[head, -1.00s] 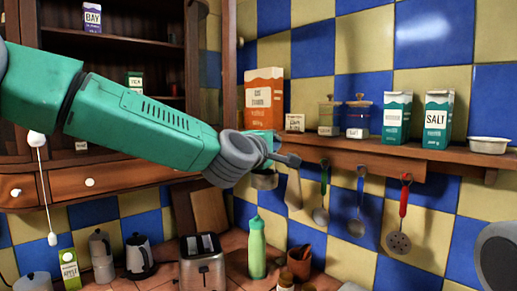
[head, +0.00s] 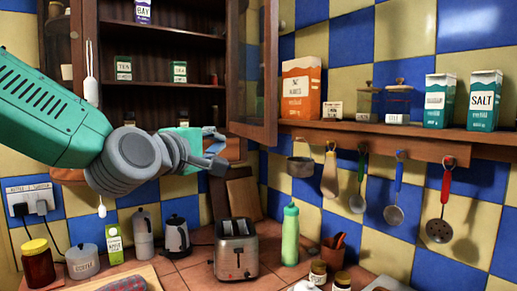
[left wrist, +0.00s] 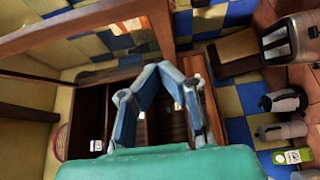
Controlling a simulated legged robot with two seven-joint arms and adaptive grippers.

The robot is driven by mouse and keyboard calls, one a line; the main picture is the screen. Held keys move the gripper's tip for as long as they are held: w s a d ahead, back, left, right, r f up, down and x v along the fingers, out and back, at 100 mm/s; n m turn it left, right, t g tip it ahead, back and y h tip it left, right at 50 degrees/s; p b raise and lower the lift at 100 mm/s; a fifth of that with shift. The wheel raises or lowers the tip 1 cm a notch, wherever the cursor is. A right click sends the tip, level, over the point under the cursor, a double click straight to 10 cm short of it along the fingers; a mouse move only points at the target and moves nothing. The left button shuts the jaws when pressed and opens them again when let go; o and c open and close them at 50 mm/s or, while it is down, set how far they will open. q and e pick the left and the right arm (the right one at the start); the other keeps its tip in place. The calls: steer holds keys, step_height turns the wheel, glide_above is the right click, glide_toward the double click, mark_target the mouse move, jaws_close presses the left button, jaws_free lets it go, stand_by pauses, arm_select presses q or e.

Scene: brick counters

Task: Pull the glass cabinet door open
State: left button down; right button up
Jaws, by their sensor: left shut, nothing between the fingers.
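The glass cabinet door (head: 268,70) is a brown wooden frame with a glass pane, standing swung out at the right side of the cabinet (head: 92,50). The cabinet's shelves are exposed. The door frame also appears to cross the upper left of the left wrist view (left wrist: 80,28). My left gripper (head: 215,160) is shut and empty, just left of and below the door's lower corner in the head view. Its fingers also show in the left wrist view (left wrist: 158,72), in front of the cabinet. Contact with the door cannot be made out. My right gripper is not in view.
A shelf (head: 400,132) right of the door holds boxes and jars, with utensils hanging below. The counter beneath carries a toaster (head: 236,250), a kettle (head: 176,235) and a green bottle (head: 290,235).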

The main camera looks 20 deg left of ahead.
arm_select(q)
steer(key=p, duration=0.3)
glide_toward(263, 137)
steer(key=w+a, duration=0.2)
steer(key=w, duration=0.2)
steer(key=shift+w+d+r+p, duration=0.1)
steer(key=shift+w+d+p, duration=0.2)
steer(key=shift+w+d, duration=1.05)
steer(key=shift+d, duration=0.1)
steer(key=shift+d, duration=0.25)
